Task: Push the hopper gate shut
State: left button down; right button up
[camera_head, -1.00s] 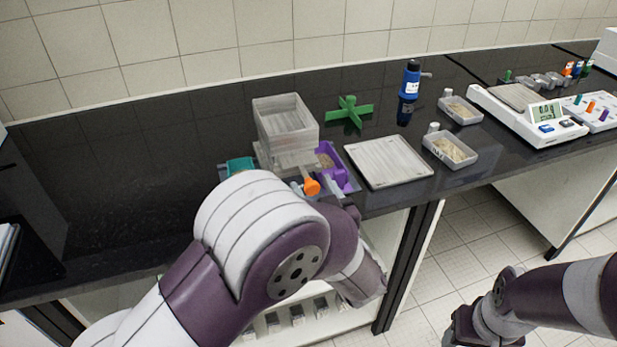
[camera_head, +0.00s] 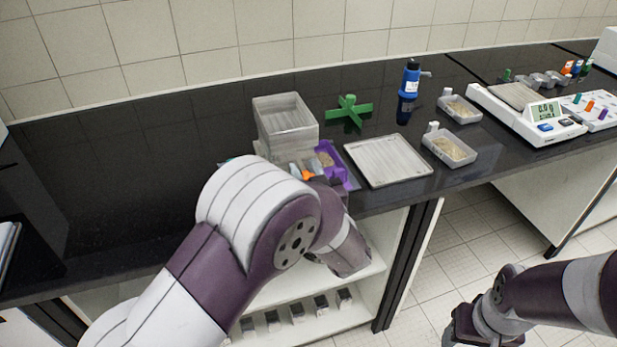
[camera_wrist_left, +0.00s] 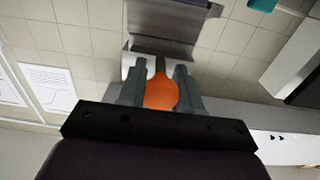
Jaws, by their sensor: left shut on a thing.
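The hopper (camera_head: 285,122) is a pale grey, open-topped box on the bench, left of centre in the head view. Its gate has an orange knob (camera_head: 308,174) at the near side. In the left wrist view the knob (camera_wrist_left: 161,94) sits between the two grey fingers of my left gripper (camera_wrist_left: 158,74), which is shut on it. A metal plate (camera_wrist_left: 165,47) lies just beyond the knob. In the head view my arm hides part of the gate and fingers. My right gripper (camera_head: 466,331) is at the bottom right, away from the bench, its jaws unclear.
A purple tray (camera_head: 336,165) with grainy material stands beside the hopper's base. A flat grey pan (camera_head: 389,161) lies to the right. A green cross-shaped piece (camera_head: 348,112), a blue bottle (camera_head: 409,80) and a balance (camera_head: 525,112) stand further off. The bench left of the hopper is clear.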

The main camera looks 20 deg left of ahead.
aim_at(300, 163)
pick_arm(q)
jog(key=x, duration=0.3)
jog(key=shift+w+a, duration=0.2)
jog(key=shift+d+r, duration=0.1)
jog(key=c, duration=0.9)
grip_release()
jog(key=shift+o, duration=0.6)
jog(key=shift+w, duration=0.1)
jog(key=b+v, duration=0.1)
jog(key=v, duration=1.1)
jog(key=shift+s, duration=0.25)
